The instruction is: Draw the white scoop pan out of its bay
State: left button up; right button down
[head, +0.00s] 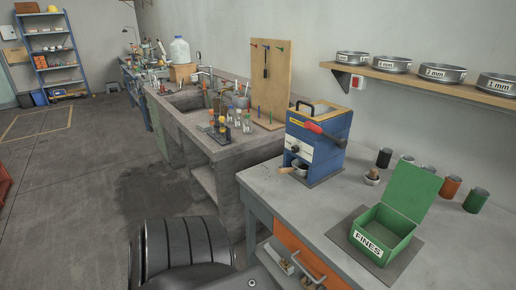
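A blue box-shaped apparatus (333,128) stands on the near grey bench, with a yellow band and a black carry handle on top. Its front has a white panel (298,147) with a dark knob or grip, which looks like the front of the white scoop pan, sitting flush in its bay. A red-handled lever (322,130) sticks out at its upper side. The pan's inside is hidden. Neither gripper is visible; only a dark ribbed part of mine shows at the bottom.
An open green box labelled FINES (373,245) stands on a dark mat to the right. Sieves line a wall shelf (430,80). An orange drawer front (300,256) is below the bench edge.

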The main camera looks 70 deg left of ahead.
aim_at(303, 166)
jog(key=u, duration=0.45)
jog(key=i, duration=0.4)
jog(key=u, duration=0.5)
